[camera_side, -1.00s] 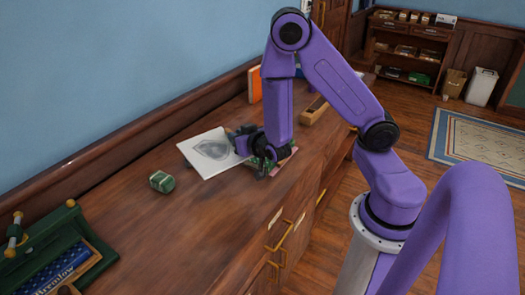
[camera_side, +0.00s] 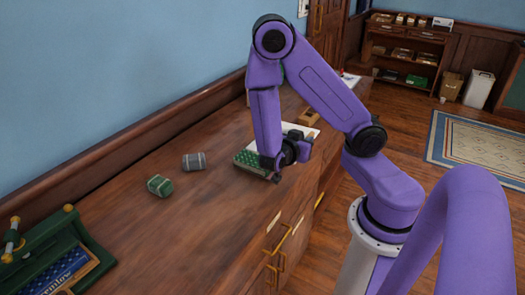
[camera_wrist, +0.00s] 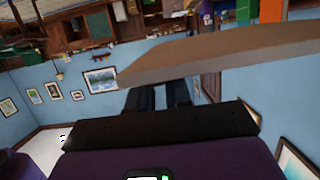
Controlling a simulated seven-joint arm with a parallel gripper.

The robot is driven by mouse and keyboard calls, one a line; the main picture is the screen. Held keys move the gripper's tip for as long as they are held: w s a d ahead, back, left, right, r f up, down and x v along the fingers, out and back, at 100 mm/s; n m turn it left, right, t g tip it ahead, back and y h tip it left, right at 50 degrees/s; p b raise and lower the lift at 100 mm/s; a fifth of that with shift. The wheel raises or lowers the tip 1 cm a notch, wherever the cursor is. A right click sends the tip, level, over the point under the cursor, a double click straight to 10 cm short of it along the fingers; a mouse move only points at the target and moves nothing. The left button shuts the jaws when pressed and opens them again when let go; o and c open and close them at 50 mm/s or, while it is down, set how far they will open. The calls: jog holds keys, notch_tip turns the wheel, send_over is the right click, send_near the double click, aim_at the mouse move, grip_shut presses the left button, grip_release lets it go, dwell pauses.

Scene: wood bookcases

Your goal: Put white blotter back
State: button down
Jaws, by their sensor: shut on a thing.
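The white blotter (camera_side: 291,129) is a flat pale sheet, partly hidden behind my arm in the side view. My gripper (camera_side: 304,143) is shut on it, above the right part of the wooden counter. In the wrist view my gripper's dark fingers (camera_wrist: 158,97) meet a broad flat board, the blotter (camera_wrist: 225,55), seen edge-on and brownish in shade. I cannot tell how far it is above the counter.
On the wooden counter (camera_side: 150,225) lie a green block (camera_side: 160,186), a grey cylinder (camera_side: 195,161) and a green textured object (camera_side: 247,159) close beside my gripper. A green stand (camera_side: 45,250) fills the near left. A small wooden item (camera_side: 309,117) lies beyond the blotter.

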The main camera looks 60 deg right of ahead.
jog(key=shift+s, duration=0.25)
jog(key=shift+w+d+f, duration=0.25)
jog(key=shift+w+d, duration=0.05)
jog(key=shift+w, duration=0.2)
jog(key=shift+w+d+f, duration=0.25)
jog(key=shift+w, duration=0.25)
jog(key=w+d+f, duration=0.1)
jog(key=w, duration=0.1)
jog(key=w+d+f, duration=0.1)
jog(key=w, duration=0.1)
jog(key=w+d+f, duration=0.1)
jog(key=w, duration=0.1)
jog(key=shift+w+d+f, duration=0.1)
jog(key=shift+d+f, duration=0.05)
jog(key=shift+d, duration=0.2)
jog(key=w+f, duration=0.1)
jog(key=w+d+f, duration=0.1)
jog(key=f, duration=0.1)
jog(key=w+f, duration=0.1)
jog(key=shift+w+d+f, duration=0.15)
jog(key=shift+d+f, duration=0.2)
jog(key=shift+d, duration=0.05)
jog(key=shift+w+d+f, duration=0.1)
jog(key=shift+w+f, duration=0.1)
jog(key=shift+f, duration=0.7)
jog(key=shift+w+d+f, duration=0.1)
jog(key=shift+w+f, duration=0.05)
jog(key=shift+f, duration=0.75)
jog(key=c, duration=1.1)
grip_release()
